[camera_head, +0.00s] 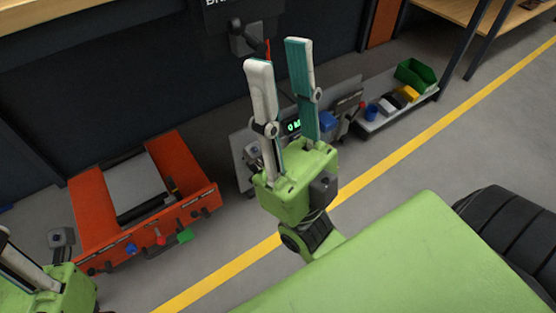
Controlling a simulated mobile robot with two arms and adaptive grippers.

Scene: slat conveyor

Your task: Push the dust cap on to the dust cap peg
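I cannot tell for sure which part is the dust cap or its peg; the parts are too small. The orange conveyor unit (88,205) stands at the left, with small blue (131,249), red (160,239) and green (185,236) parts along its front edge. My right gripper (278,52) points up in the middle. My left gripper (22,268) is cut off at the lower left corner. Its fingertips are out of view.
A display with green digits (293,126) and a blue part (327,121) sit by the grey panel. A low shelf (378,124) at the right holds a green bin (415,73) and small coloured containers. A yellow line (400,150) crosses the clear grey floor.

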